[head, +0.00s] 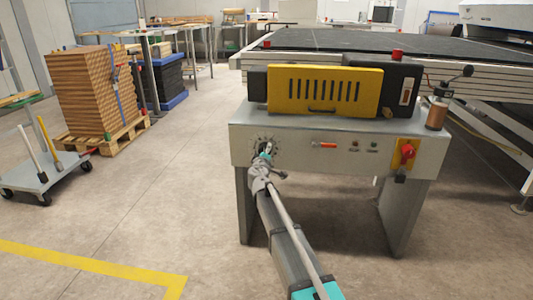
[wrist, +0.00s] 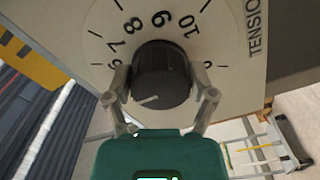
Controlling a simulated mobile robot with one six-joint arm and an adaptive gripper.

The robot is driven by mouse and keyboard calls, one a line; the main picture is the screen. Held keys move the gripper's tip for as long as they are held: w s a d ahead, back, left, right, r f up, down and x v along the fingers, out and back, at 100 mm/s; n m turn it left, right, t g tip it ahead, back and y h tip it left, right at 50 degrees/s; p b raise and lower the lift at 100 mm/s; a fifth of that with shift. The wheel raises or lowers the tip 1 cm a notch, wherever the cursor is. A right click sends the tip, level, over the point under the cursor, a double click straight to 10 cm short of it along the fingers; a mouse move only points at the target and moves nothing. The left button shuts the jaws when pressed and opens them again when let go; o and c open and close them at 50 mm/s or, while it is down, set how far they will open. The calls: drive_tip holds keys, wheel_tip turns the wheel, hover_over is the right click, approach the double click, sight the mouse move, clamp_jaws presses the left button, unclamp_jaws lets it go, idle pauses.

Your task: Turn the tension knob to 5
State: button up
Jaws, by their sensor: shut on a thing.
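The tension knob (wrist: 160,72) is black and round, on a pale dial plate (wrist: 222,45) marked TENSION. Numbers up to 10 show along its upper edge in the wrist view; the lower part of the scale is hidden by my gripper. A white line on the knob points to the lower left, and the number it meets cannot be read. My gripper (wrist: 161,80) is shut on the knob, one finger on each side. In the head view my gripper (head: 265,152) is at the dial (head: 255,144) on the machine's front left, covering the knob.
The machine's grey front panel (head: 335,158) also carries an orange-red handle (head: 326,145), small buttons and a red switch (head: 407,151) at the right. A yellow slotted cover (head: 322,91) is above. The floor to the left is open, with a trolley (head: 50,172) farther off.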

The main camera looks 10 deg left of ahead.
drive_tip(key=o, duration=1)
drive_tip(key=shift+o, duration=0.2)
drive_tip(key=shift+s, duration=0.1)
drive_tip(key=s, duration=1.1)
drive_tip(key=shift+s+a, duration=0.2)
drive_tip(key=shift+s, duration=0.2)
